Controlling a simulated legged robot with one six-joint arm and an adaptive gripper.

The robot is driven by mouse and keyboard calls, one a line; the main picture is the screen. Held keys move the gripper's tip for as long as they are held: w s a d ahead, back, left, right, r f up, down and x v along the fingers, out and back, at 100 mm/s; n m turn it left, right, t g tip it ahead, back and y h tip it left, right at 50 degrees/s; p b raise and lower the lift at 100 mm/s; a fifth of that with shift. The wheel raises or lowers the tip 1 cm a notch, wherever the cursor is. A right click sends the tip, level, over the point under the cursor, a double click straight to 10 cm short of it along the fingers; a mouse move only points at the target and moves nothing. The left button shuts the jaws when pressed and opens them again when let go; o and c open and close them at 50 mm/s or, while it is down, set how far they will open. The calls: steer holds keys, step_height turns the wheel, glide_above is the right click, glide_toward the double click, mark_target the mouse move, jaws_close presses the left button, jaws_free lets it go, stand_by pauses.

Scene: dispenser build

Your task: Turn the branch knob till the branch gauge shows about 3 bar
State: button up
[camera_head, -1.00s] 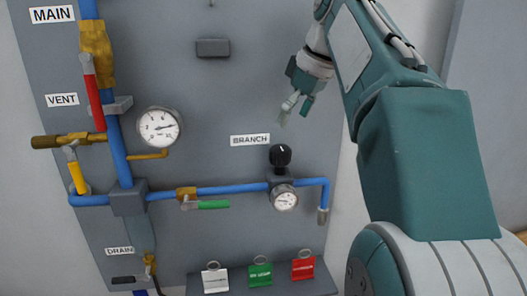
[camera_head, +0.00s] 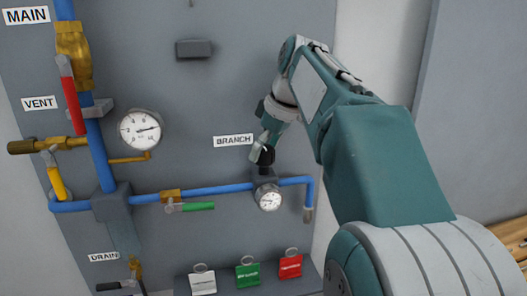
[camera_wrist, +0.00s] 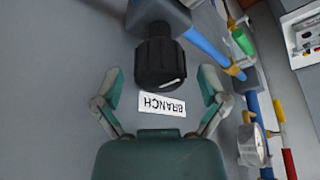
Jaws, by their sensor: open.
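The black branch knob (camera_head: 267,157) sits on the branch pipe right of the BRANCH label (camera_head: 234,140), partly hidden by my gripper in the head view. The small branch gauge (camera_head: 269,198) is just below it; its needle is too small to read surely. In the wrist view the ribbed knob (camera_wrist: 160,62) is upside down, with the label (camera_wrist: 162,104) near it. My gripper (camera_wrist: 160,100) is open, its two fingers apart on either side below the knob, not closed on it. In the head view my gripper (camera_head: 261,149) is at the knob's upper left.
The larger gauge (camera_head: 141,130) is left on the panel. Red (camera_head: 72,103), yellow (camera_head: 57,183) and green (camera_head: 198,207) valve handles stick out from pipes. White, green and red tags (camera_head: 247,274) stand on a ledge below. The panel right of the branch pipe is bare.

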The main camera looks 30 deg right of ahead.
steer(key=shift+w+f, duration=0.1)
steer(key=shift+f, duration=0.2)
steer(key=c, duration=1.1)
steer(key=shift+c, duration=0.2)
steer(key=shift+f+m+t+h, duration=0.15)
steer(key=shift+m+h, duration=0.35)
steer(key=shift+m, duration=0.9)
steer(key=shift+m+t+h, duration=0.15)
steer(key=shift+m+h, duration=0.35)
steer(key=shift+m, duration=0.9)
